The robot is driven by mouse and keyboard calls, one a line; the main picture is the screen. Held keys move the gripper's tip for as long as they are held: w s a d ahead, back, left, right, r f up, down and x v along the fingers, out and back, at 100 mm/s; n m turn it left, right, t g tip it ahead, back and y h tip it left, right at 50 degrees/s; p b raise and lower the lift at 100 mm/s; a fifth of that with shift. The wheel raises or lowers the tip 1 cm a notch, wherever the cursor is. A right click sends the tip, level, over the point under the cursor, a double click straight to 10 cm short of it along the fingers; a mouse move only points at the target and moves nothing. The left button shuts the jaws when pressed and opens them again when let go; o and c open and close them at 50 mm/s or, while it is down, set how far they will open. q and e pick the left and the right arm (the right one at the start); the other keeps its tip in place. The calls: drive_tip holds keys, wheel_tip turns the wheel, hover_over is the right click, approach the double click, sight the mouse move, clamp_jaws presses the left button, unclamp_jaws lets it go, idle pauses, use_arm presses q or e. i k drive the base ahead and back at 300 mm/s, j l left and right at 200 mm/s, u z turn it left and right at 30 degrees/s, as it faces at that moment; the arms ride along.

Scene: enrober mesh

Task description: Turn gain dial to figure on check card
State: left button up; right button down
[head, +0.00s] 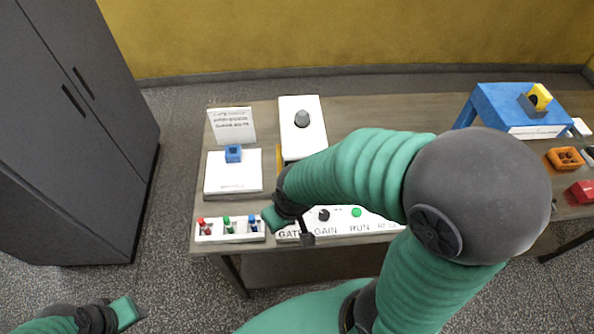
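The control panel (380,222) is a white strip at the table's front edge, with lettering that includes GAIN and RUN. The gain dial (323,215) is a small black knob above the word GAIN. A white card with printed lines (231,125), probably the check card, stands at the back left; its text is too small to read. My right gripper (288,222) is over the panel's left end, just left of the gain dial, and covers part of the panel there. Its finger opening is unclear. My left gripper (125,314) is low at the bottom left, away from the table.
A white rack (230,237) with red, green and blue pieces is left of the panel. Behind it is a white box (233,185) with a blue block. A white unit with a grey knob (302,118) stands behind my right arm. A blue stand (515,108) is at right.

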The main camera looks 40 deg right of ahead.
sight(324, 214)
drive_tip(key=z, duration=1.45)
drive_tip(key=k+j+u, duration=0.1)
drive_tip(key=j+u, duration=0.2)
